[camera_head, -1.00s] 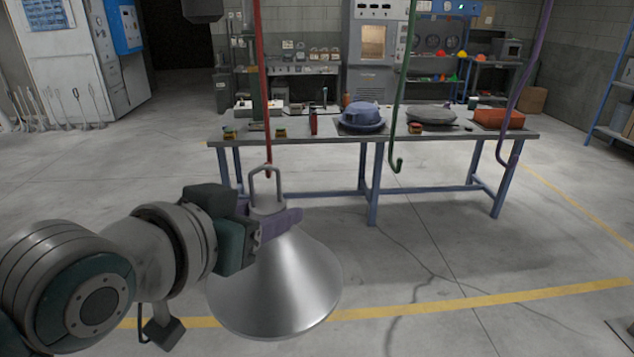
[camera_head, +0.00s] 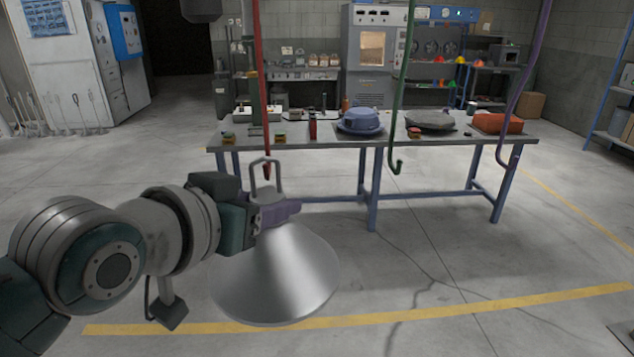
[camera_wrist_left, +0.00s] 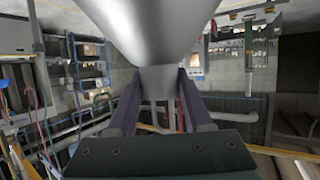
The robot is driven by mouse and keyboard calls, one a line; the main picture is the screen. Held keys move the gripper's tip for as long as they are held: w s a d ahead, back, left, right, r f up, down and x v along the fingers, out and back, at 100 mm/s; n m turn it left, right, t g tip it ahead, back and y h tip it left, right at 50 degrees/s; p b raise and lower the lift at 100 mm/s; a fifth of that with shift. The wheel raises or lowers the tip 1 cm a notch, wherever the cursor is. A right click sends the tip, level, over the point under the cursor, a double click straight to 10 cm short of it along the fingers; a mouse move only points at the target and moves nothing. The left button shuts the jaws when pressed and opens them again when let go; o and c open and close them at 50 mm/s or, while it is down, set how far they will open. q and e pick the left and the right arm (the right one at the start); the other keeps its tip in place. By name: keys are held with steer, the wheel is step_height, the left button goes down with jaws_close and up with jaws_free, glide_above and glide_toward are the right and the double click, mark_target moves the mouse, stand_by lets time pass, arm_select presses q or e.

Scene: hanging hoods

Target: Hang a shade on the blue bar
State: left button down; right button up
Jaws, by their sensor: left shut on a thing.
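A silver cone-shaped shade (camera_head: 275,275) with a wire loop (camera_head: 266,173) on its top hangs upright from my left gripper (camera_head: 275,212). The purple fingers are shut on the shade's neck. In the left wrist view, the shade (camera_wrist_left: 155,30) shows between the left gripper's fingers (camera_wrist_left: 157,80). A red hooked rod (camera_head: 262,90) hangs from above, and its lower end overlaps the loop in the head view. I cannot tell whether they touch. No bar that is clearly blue shows in the head view. The right gripper is not in view.
A green hooked rod (camera_head: 402,95) and a purple hooked rod (camera_head: 521,85) hang to the right.

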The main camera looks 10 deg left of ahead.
arm_select(q)
steer(key=shift+w, duration=0.15)
steer(key=shift+w+a+b, duration=0.2)
steer(key=shift+w+b, duration=0.2)
steer(key=shift+w, duration=0.25)
steer(key=shift+w+a+b, duration=0.2)
steer(key=shift+w+b, duration=0.15)
steer(key=shift+w, duration=0.3)
steer(key=shift+f+b, duration=0.9)
steer(key=shift+f, duration=0.45)
steer(key=shift+c, duration=1.2)
jaws_free()
